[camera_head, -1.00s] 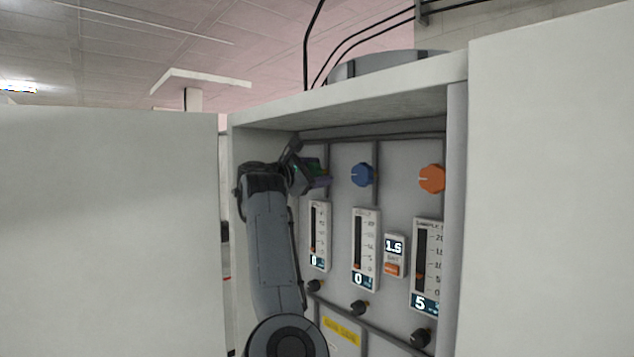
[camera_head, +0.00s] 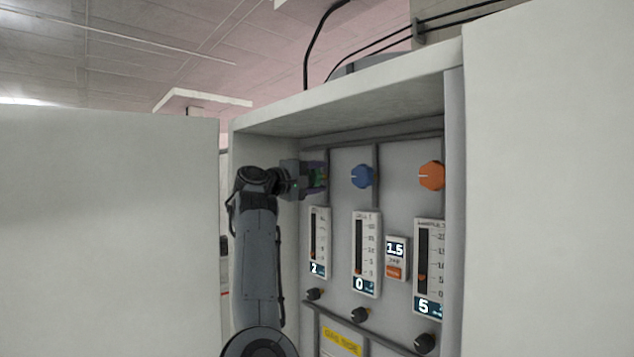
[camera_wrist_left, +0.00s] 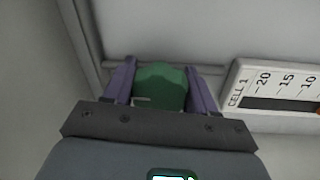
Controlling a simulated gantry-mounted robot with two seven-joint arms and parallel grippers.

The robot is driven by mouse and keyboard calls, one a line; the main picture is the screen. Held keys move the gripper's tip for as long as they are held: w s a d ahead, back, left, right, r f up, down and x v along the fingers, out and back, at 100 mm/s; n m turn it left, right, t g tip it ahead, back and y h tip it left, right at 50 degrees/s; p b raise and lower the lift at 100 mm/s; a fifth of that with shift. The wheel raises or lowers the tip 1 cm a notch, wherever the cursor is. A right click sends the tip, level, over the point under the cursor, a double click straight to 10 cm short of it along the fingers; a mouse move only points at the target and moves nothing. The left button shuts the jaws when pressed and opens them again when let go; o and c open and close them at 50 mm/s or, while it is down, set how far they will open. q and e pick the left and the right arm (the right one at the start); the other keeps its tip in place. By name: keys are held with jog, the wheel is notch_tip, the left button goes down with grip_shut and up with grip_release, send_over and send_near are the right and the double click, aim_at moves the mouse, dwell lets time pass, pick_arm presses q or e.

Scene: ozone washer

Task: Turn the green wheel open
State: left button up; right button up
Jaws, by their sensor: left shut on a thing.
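The green wheel (camera_wrist_left: 160,86) sits on the grey panel, between the two purple fingers of my left gripper (camera_wrist_left: 161,88) in the left wrist view. The fingers are shut on its two sides. In the head view my left gripper (camera_head: 318,177) reaches the panel's upper left, and only a bit of green shows between its fingers. The gauge below it (camera_head: 318,243) reads 2. My right gripper is not in view.
A blue knob (camera_head: 361,176) and an orange knob (camera_head: 431,176) are to the right on the same panel. Gauges below them read 0 and 5. A small display (camera_head: 396,248) reads 1.5. Cabinet doors (camera_head: 110,230) stand at both sides.

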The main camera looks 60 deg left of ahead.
pick_arm(q)
jog(key=m, duration=0.5)
jog(key=shift+s+a+r+h, duration=0.1)
jog(key=shift+s+h, duration=0.05)
jog(key=shift+h, duration=0.15)
jog(key=m, duration=0.5)
jog(key=shift+r+h, duration=0.1)
jog(key=shift+h, duration=0.2)
jog(key=m+p, duration=0.1)
jog(key=m, duration=0.6)
jog(key=m+p, duration=0.1)
jog(key=m, duration=0.1)
jog(key=shift+d+g+h, duration=0.2)
jog(key=shift+g+h, duration=0.2)
jog(key=shift+m, duration=0.4)
jog(key=o, duration=1)
jog(key=shift+f, duration=0.25)
